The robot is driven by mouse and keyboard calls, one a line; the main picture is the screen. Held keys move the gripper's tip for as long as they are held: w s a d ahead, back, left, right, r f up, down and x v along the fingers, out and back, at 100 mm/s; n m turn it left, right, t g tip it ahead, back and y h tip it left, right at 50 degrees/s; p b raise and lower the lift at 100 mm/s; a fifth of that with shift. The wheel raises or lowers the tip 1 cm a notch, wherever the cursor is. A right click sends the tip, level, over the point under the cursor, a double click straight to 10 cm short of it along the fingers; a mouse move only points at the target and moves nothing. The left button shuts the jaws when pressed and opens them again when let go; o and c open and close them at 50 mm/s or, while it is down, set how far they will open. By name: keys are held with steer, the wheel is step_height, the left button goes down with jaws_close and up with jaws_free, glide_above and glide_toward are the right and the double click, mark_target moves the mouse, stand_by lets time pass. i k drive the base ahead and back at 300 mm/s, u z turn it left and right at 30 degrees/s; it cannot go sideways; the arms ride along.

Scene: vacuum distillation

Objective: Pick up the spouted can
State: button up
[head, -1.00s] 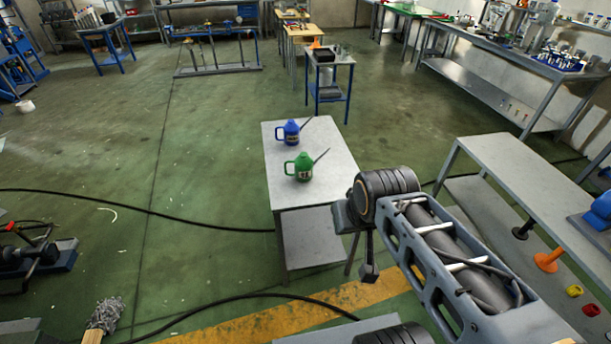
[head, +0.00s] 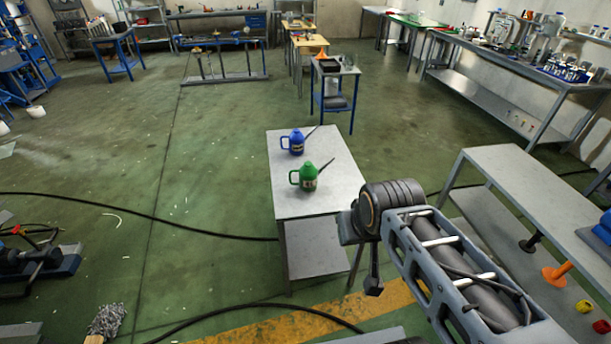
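Two spouted cans stand upright on a small grey table (head: 325,203). The green can (head: 308,177) is nearer to me, with a handle at its left and a thin dark spout pointing up to the right. The blue can (head: 296,142) stands just behind it, with a similar handle and spout. My arm reaches in from the lower right. Part of my gripper (head: 373,285) shows below the arm's end joint, right of the table's front leg and apart from both cans. The arm hides most of it, so its opening does not show.
A grey bench (head: 510,165) stands at the right, with an orange funnel-like object (head: 556,272) on its lower level. A blue-framed trolley (head: 335,95) stands behind the table. Black cables (head: 150,217) cross the green floor. The floor left of the table is mostly open.

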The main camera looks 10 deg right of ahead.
mark_target(308, 173)
steer(key=z, duration=0.4)
steer(key=k, duration=0.45)
steer(key=u, duration=0.25)
steer(key=i, duration=1.25)
steer(key=u, duration=1.2)
